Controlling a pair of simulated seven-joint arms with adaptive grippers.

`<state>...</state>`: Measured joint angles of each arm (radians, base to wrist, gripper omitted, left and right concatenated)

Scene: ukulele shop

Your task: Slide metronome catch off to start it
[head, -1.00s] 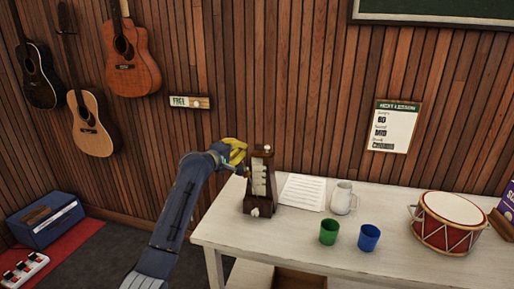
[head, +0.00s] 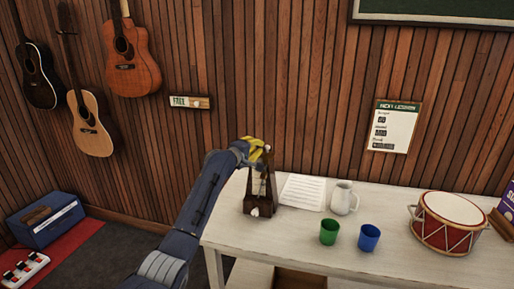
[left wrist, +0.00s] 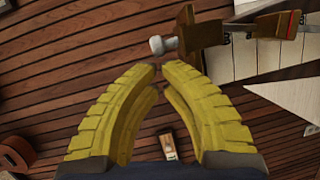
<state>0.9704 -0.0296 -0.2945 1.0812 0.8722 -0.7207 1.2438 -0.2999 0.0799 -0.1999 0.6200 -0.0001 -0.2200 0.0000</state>
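The dark wooden metronome (head: 260,200) stands upright on the left end of the white table. It has a pale round knob (head: 267,148) at its top and another pale knob (head: 254,212) low on its front. My left gripper (head: 262,146), with yellow fingers, is at the metronome's top and hides part of it. In the left wrist view the fingertips (left wrist: 159,68) are drawn together with nothing visible between them. The pale knob (left wrist: 157,45) lies just beyond the tips; contact cannot be told. I cannot make out the catch clearly. My right gripper is out of view.
On the table, a paper sheet (head: 302,192), a pale mug (head: 343,198), a green cup (head: 329,232), a blue cup (head: 369,238) and a red drum (head: 450,223) stand right of the metronome. The wood-plank wall (head: 300,100) is behind.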

